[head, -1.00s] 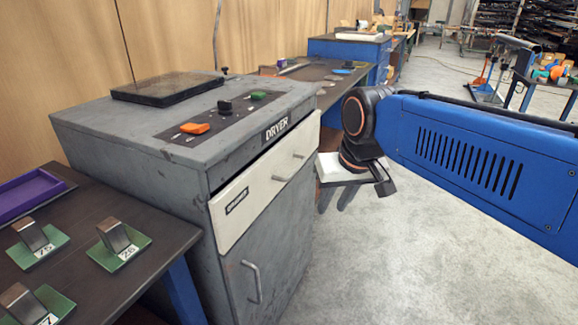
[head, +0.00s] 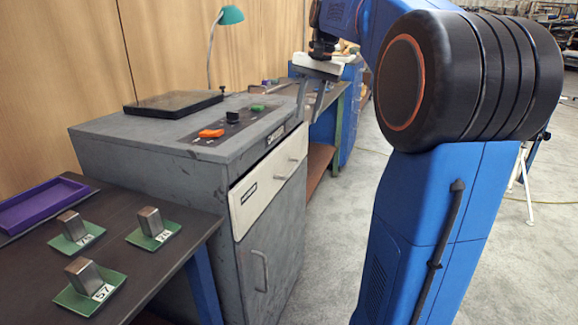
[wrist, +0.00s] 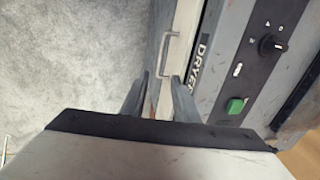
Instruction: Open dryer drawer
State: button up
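The grey dryer (head: 165,165) has a white drawer front (head: 250,200) below its top panel, above a grey door. The drawer looks closed. A small bar handle (head: 292,158) sits toward the right end of the drawer front. My gripper (head: 308,112) hangs with its fingers pointing down, beside the dryer's far right corner and above the handle. In the wrist view my gripper (wrist: 158,78) is open with nothing between its fingers, and a metal handle (wrist: 168,38) shows just beyond the fingertips, near the DRYER label.
A dark table (head: 130,270) at the left holds a purple tray (head: 40,203) and several metal blocks on green plates. The dryer top has a black lid (head: 172,104) and a control panel with an orange knob (head: 211,133). A workbench stands behind.

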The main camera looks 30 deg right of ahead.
aim_at(295, 167)
jog(key=w+f, duration=0.1)
jog(key=f, duration=0.4)
jog(key=w+a+f, duration=0.1)
jog(key=f, duration=0.5)
jog(key=w+f, duration=0.1)
jog(key=f, duration=0.4)
jog(key=shift+a+f, duration=0.35)
jog(key=shift+f, duration=0.05)
grip_shut()
